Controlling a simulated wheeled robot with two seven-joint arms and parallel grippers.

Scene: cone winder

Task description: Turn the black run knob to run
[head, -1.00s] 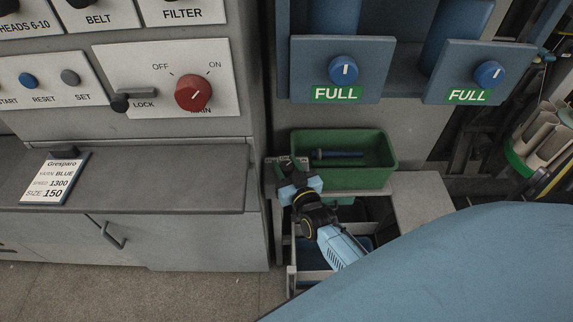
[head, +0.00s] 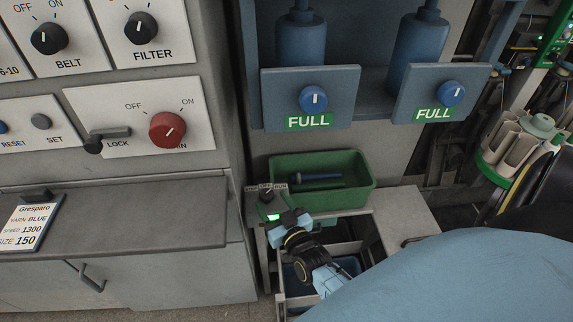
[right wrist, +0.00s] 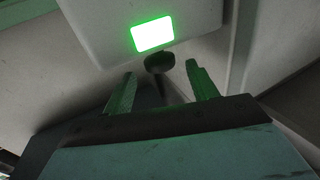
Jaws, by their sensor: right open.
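The small black run knob (head: 268,195) stands on a small panel left of the green bin, under a row of small labels. Its pointer is too small to read. A lit green lamp (head: 273,217) is just below it and also shows in the right wrist view (right wrist: 152,34). My right gripper (head: 284,221) is close in front of the lamp, below the knob. In the right wrist view its two fingers (right wrist: 162,86) are apart and empty. A dark rounded piece (right wrist: 159,62) lies just beyond the fingertips; I cannot tell whether it is the knob. My left gripper is out of view.
A green bin (head: 365,201) with a blue rod stands right of the panel. Blue FULL plates (head: 275,108) with knobs are above. A grey shelf (head: 110,215) juts out at left, under a red main switch (head: 167,130). An open drawer is below my gripper.

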